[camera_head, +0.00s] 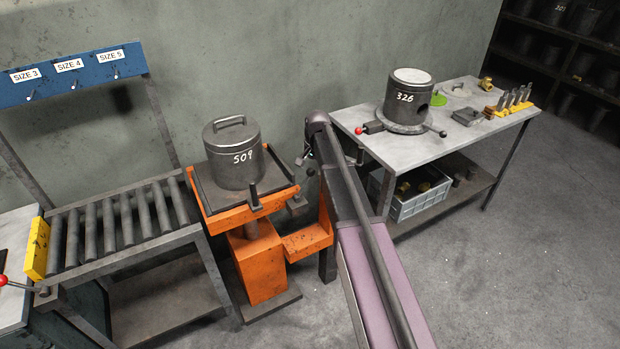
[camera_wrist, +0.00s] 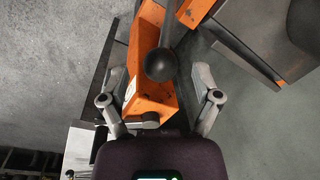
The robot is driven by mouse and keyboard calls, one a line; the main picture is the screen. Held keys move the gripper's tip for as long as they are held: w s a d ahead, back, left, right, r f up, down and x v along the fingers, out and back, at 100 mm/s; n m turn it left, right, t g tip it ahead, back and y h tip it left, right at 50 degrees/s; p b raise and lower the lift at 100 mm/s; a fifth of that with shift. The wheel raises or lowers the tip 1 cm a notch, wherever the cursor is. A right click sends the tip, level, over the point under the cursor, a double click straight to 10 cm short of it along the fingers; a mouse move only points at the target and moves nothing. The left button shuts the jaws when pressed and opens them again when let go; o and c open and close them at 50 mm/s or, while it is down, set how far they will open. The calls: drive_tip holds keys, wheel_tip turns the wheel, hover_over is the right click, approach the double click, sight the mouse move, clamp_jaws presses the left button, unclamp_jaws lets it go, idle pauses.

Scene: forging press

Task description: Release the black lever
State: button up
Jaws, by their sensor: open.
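The black lever (camera_wrist: 160,65) shows in the wrist view as a round black knob with a dark bar running up from it. My gripper (camera_wrist: 159,82) is open, one finger on each side of the knob with a visible gap to each. No contact shows between fingers and knob. How far the knob is below the fingertips is hard to tell. In the head view my gripper is small beside the orange lift stand (camera_head: 262,265), partly behind my arm, and I cannot clearly pick out the lever there.
A roller conveyor (camera_head: 128,213) is to the left. A worktable (camera_head: 430,148) on the right bears a cylinder marked 326 (camera_head: 407,98); a grey crate (camera_head: 420,200) is below. The right floor is clear.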

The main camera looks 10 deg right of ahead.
drive_tip(key=shift+w+a+f+b, duration=0.1)
drive_tip(key=shift+f+b, duration=0.75)
drive_tip(key=shift+f, duration=0.35)
clamp_jaws()
drive_tip(key=shift+a, duration=0.25)
drive_tip(key=shift+d, duration=0.35)
